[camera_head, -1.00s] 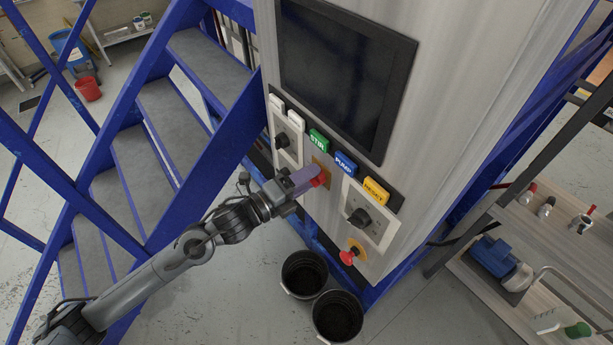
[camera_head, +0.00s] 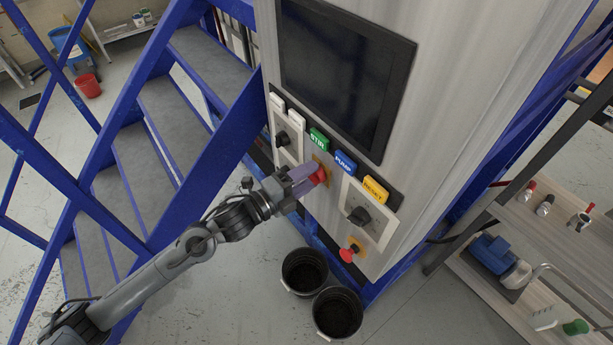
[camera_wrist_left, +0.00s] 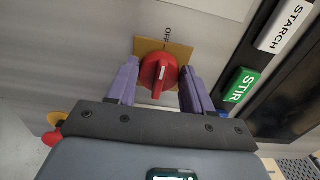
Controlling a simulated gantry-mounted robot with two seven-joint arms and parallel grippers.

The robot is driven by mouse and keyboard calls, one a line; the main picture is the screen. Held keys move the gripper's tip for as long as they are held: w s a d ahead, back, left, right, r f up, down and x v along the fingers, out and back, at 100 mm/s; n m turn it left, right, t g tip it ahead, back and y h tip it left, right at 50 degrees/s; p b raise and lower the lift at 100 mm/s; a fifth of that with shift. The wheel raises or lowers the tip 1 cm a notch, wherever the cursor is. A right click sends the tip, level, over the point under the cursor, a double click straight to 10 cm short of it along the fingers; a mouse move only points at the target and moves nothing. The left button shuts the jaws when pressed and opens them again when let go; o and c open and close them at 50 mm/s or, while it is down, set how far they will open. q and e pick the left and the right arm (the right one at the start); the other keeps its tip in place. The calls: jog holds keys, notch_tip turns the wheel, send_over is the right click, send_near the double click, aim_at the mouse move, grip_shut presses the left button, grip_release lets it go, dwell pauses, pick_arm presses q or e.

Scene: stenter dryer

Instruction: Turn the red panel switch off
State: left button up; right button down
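The red panel switch (camera_head: 319,176) is a round knob on a yellow plate, on the front of the grey cabinet. In the left wrist view the red switch (camera_wrist_left: 158,75) shows a raised handle with a white mark, and lettering that seems to read OFF stands on the plate (camera_wrist_left: 178,49) beyond it. My left gripper (camera_head: 303,178) is at the switch. Its purple fingers (camera_wrist_left: 158,88) are open, one on each side of the knob. I cannot tell whether they touch it. My right gripper is not in view.
Green STIR (camera_head: 318,139), blue PUMP (camera_head: 344,163) and yellow RESET (camera_head: 375,189) labels sit above the controls. Black buckets (camera_head: 304,271) stand below. Blue stairs (camera_head: 160,130) rise at left.

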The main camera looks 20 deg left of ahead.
pick_arm(q)
jog(key=o, duration=0.4)
jog(key=shift+b+v, duration=1.55)
jog(key=shift+v, duration=3.9)
jog(key=shift+w, duration=0.1)
